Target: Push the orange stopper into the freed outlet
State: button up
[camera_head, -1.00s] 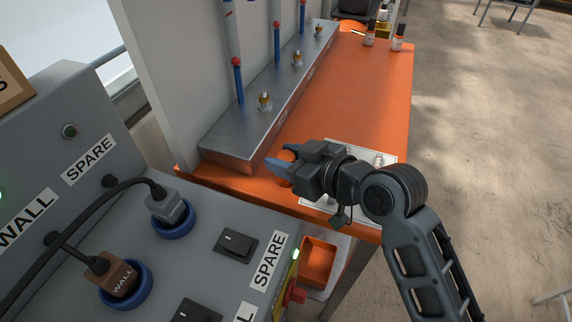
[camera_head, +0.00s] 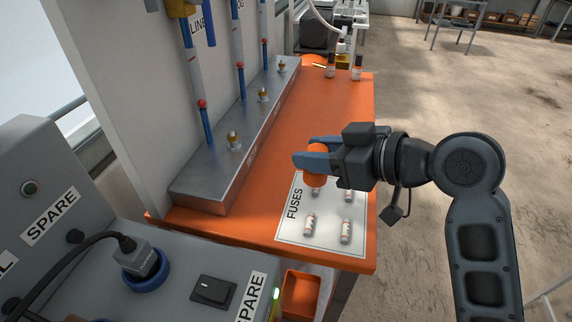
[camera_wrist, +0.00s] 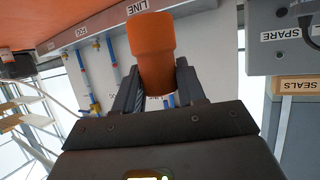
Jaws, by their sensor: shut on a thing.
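The orange stopper (camera_head: 316,181) is between the blue-grey fingers of my gripper (camera_head: 313,163), which is shut on it above the orange bench. In the wrist view the stopper (camera_wrist: 153,48) sticks out past the fingertips. A grey metal block along the back panel bears brass outlets: a near one (camera_head: 234,141), a middle one (camera_head: 264,95) and a far one (camera_head: 281,65). My gripper is to the right of the near outlet and apart from it. I cannot tell which outlet is the freed one.
The metal block (camera_head: 200,185) stands on the orange bench (camera_head: 318,110). Blue pipes with red joints rise behind it. A FUSES mat (camera_head: 284,233) with several fuses lies below my gripper. The grey console (camera_head: 185,272) stands front left. Small bottles (camera_head: 357,68) stand far back.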

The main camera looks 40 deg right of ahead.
jog(key=shift+s+d+r+p, duration=0.3)
jog(key=shift+s+d+r, duration=0.1)
jog(key=shift+d+r, duration=0.25)
notch_tip(320, 180, up, 6)
jog(key=p, duration=0.5)
jog(key=shift+s+f, duration=0.1)
jog(key=shift+f, duration=0.25)
